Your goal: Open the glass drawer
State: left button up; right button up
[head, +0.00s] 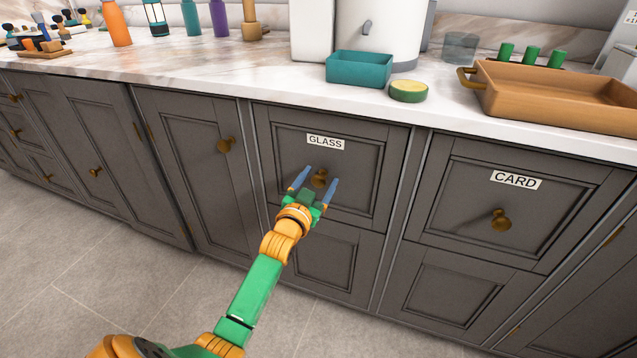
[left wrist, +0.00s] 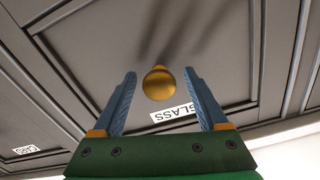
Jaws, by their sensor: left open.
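The glass drawer (head: 345,202) is a dark grey front with a white GLASS label (head: 325,142) and a round brass knob (head: 319,179). It looks shut, flush with the fronts beside it. My left gripper (head: 314,178) is open in front of the drawer, its blue fingers pointing at the front. In the left wrist view the knob (left wrist: 158,83) shows in the gap between the two open fingertips (left wrist: 158,76), with nothing gripped. I cannot tell whether the fingers reach past the knob in depth. My right gripper is not in view.
The card drawer (head: 450,215), with its own brass knob (head: 501,220), is to the right and shut. The white marble counter (head: 270,85) above holds a teal bin (head: 358,69), a sponge (head: 408,91) and a brown tray (head: 550,98). The floor in front is clear.

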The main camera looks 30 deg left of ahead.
pick_arm(q)
grip_shut()
dwell(0.5)
dwell(0.9)
